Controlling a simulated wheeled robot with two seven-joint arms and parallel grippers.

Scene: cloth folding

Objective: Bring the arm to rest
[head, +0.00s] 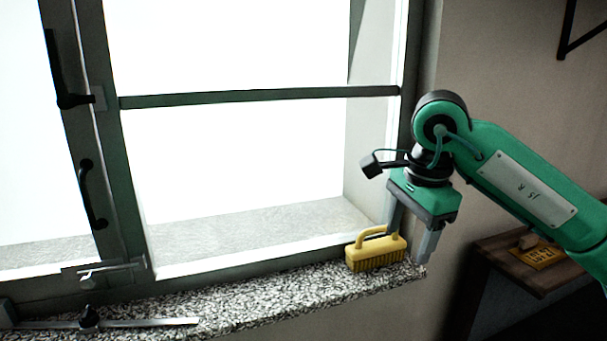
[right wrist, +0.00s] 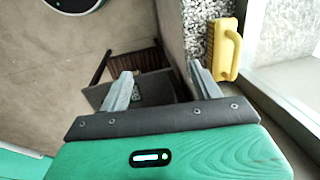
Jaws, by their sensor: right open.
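My right arm (head: 520,180) is green and comes in from the right in the head view. Its right gripper (head: 411,243) points down at the right end of the window sill, just right of a yellow brush (head: 376,254). In the right wrist view the right gripper (right wrist: 160,75) has its two grey fingers wide apart with nothing between them. The yellow brush (right wrist: 226,48) lies beside the right finger there, outside the jaws. My left gripper is in neither view.
The speckled stone sill (head: 250,304) runs below a dark-framed window (head: 260,97). A metal bar (head: 140,323) lies at its left. A dark wooden shelf (head: 500,250) holding a yellow object (head: 540,254) is at the lower right. Bare wall (head: 500,60) is behind my arm.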

